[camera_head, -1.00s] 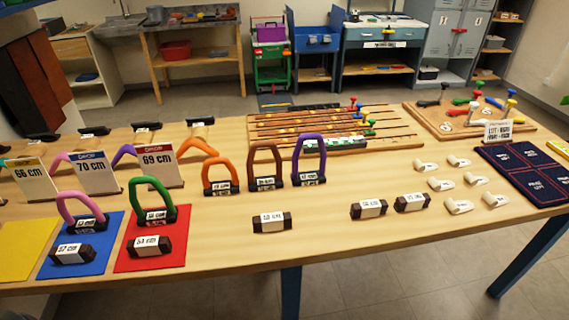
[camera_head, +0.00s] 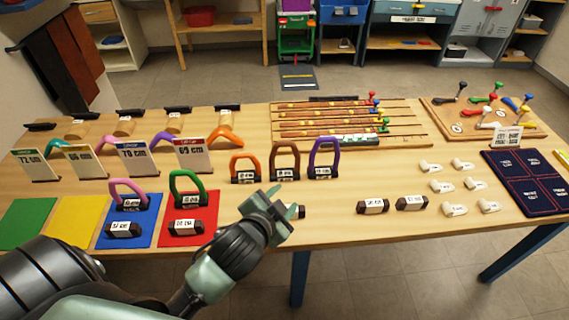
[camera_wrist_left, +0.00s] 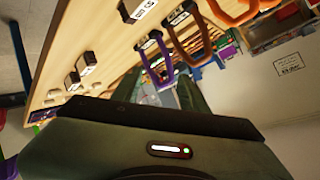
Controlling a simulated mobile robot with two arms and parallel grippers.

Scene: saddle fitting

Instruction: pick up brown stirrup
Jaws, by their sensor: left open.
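The brown stirrup (camera_head: 285,158) stands upright on the table, between an orange stirrup (camera_head: 244,168) on its left and a purple stirrup (camera_head: 323,158) on its right. Each has a dark base with a white label. My left gripper (camera_head: 284,202) is open and empty, in front of the brown stirrup and apart from it. It partly hides a labelled dark block (camera_head: 298,211). In the left wrist view, the brown stirrup's labelled base (camera_wrist_left: 181,13) shows above the fingers (camera_wrist_left: 198,95), beside the purple stirrup (camera_wrist_left: 151,45). My right gripper is not seen.
Green (camera_head: 187,187) and pink (camera_head: 128,193) stirrups stand left on red and blue mats. Labelled blocks (camera_head: 373,206) and white pieces (camera_head: 441,186) lie to the right. A strap rack (camera_head: 420,139) stands behind. The table's front edge runs below my gripper.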

